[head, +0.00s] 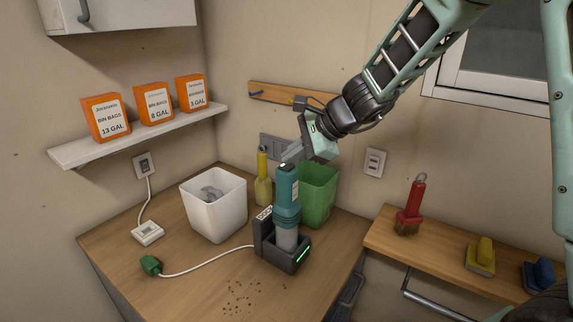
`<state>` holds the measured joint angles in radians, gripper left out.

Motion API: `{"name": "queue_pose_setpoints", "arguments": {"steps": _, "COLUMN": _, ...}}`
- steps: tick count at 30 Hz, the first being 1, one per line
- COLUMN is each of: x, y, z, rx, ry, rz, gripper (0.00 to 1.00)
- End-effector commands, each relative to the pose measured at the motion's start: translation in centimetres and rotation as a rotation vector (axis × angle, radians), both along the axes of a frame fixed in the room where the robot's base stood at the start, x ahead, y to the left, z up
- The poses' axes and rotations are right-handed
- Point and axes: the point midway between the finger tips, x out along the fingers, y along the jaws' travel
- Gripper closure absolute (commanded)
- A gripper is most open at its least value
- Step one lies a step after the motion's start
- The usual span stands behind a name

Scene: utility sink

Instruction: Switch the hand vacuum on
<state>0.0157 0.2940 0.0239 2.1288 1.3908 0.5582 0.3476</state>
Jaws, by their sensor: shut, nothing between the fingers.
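The hand vacuum (287,200), a teal and grey cylinder, stands upright in a dark charging dock (289,259) on the wooden counter. A green strip is lit on the dock's front, and a small green spot shows at the vacuum's top. My gripper (290,156) is shut and empty, with its fingertips at the top of the vacuum. I cannot tell whether they touch it. The gripper hides part of the wall panel behind. A white cord runs from the dock to a green plug (150,265) lying loose on the counter.
A white bin (215,205) with grey contents, a yellow bottle (263,178) and a green bin (318,193) stand close around the vacuum. A white socket block (147,232) is wired to the wall outlet. Crumbs (240,296) lie in front. Brushes rest on the right ledge (435,252).

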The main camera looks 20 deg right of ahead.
Motion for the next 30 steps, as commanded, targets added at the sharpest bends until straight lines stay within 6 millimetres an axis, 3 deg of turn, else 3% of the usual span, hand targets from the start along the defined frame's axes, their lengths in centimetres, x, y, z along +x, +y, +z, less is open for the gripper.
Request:
{"name": "queue_pose_setpoints", "arguments": {"steps": 14, "x": 0.0, "y": 0.0, "z": 0.9, "rx": 0.000, "ry": -0.001, "rz": 0.000, "gripper": 1.00}}
{"name": "queue_pose_setpoints", "arguments": {"steps": 30, "x": 0.0, "y": 0.0, "z": 5.8, "rx": 0.000, "ry": -0.002, "rz": -0.001, "gripper": 1.00}}
